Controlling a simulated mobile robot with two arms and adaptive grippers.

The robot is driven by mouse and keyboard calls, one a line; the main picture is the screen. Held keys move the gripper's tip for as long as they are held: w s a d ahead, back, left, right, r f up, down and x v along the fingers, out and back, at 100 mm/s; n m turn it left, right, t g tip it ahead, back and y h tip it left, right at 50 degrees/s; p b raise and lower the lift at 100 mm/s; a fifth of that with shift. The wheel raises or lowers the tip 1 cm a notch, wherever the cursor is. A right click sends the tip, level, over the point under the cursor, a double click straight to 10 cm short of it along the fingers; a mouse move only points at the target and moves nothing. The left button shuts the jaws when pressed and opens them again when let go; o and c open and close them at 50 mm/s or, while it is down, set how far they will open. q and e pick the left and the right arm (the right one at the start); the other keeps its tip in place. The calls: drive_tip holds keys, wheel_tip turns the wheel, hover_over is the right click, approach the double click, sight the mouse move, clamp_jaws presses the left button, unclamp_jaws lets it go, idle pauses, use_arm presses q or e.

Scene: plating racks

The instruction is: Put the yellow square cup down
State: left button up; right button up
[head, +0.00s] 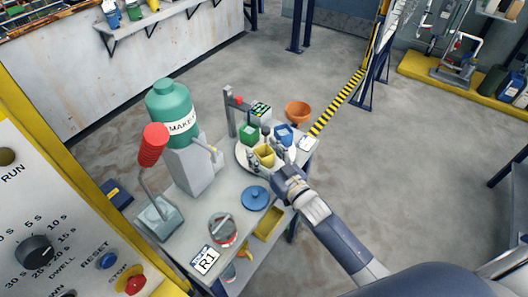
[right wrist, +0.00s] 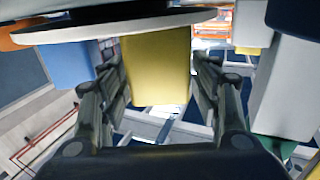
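The yellow square cup (head: 264,157) is upright at the round white plate (head: 243,164) on the workbench. My right gripper (head: 264,155) reaches it from the lower right, one finger on each side. In the right wrist view, which looks upside down, the yellow cup (right wrist: 158,70) sits between the fingers of the right gripper (right wrist: 160,75). My left gripper is not in view.
A green cup (head: 249,134) and a blue cup (head: 284,134) stand close by on the plate. An orange bowl (head: 298,111) is behind. A blue lid (head: 255,197) lies in front. A teal tank (head: 170,108) and a red-handled lever (head: 153,145) stand left.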

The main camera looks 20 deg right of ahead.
drive_tip(key=shift+r, duration=0.15)
drive_tip(key=shift+s, duration=0.25)
drive_tip(key=b+v, duration=0.2)
drive_tip(key=v, duration=0.9)
drive_tip(key=shift+s+d, duration=0.2)
drive_tip(key=shift+s, duration=0.05)
